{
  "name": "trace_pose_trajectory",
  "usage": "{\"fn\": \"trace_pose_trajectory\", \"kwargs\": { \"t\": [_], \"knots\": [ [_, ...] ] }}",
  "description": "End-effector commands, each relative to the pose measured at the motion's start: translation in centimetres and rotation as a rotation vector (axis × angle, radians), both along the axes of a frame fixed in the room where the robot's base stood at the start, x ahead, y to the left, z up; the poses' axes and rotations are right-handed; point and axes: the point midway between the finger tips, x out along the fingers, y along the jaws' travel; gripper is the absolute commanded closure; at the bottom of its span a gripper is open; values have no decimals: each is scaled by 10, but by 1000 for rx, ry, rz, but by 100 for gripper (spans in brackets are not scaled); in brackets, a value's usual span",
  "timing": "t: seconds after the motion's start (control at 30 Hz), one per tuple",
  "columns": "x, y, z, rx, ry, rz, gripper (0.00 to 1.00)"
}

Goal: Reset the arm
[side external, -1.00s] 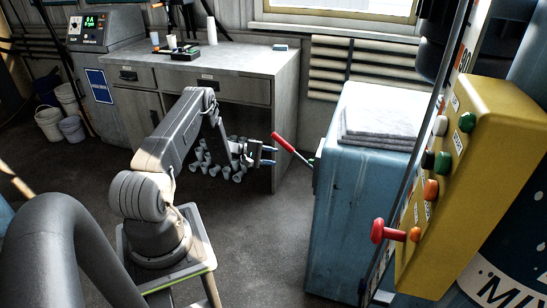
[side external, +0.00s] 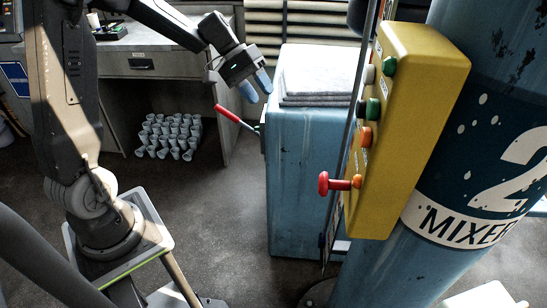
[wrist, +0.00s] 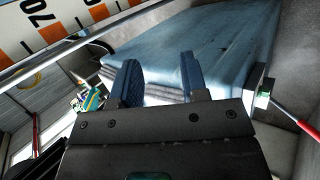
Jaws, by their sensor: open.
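My gripper (side external: 258,86) is raised in front of the blue cabinet (side external: 300,190), near its upper left edge in the side view. Its two blue fingers are apart with nothing between them, and they also show in the wrist view (wrist: 158,82). A lever with a red handle (side external: 227,113) sticks out from the cabinet's left side, just below the gripper. It also shows at the right of the wrist view (wrist: 293,122). The gripper is apart from the lever in the side view.
Folded grey cloths (side external: 318,84) lie on the cabinet. A yellow button box (side external: 405,130) with a red knob (side external: 325,183) stands right, by the large mixer column (side external: 490,130). Several grey cups (side external: 170,135) stand on the floor under the workbench (side external: 150,62).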

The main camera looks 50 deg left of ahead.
Motion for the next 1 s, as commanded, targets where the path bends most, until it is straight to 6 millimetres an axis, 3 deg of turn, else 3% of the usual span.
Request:
{"fn": "trace_pose_trajectory", "kwargs": {
  "t": [0.1, 0.3, 0.6, 0.8, 1.0],
  "knots": [
    [-36, -38, 27, 147, -26, -99, 60],
    [-99, -78, 52, 388, -102, -220, 60],
    [-182, -99, 62, 702, -294, -329, 60],
    [-205, -99, 60, 801, -380, -348, 60],
    [-209, -98, 59, 818, -393, -350, 60]
  ]
}}
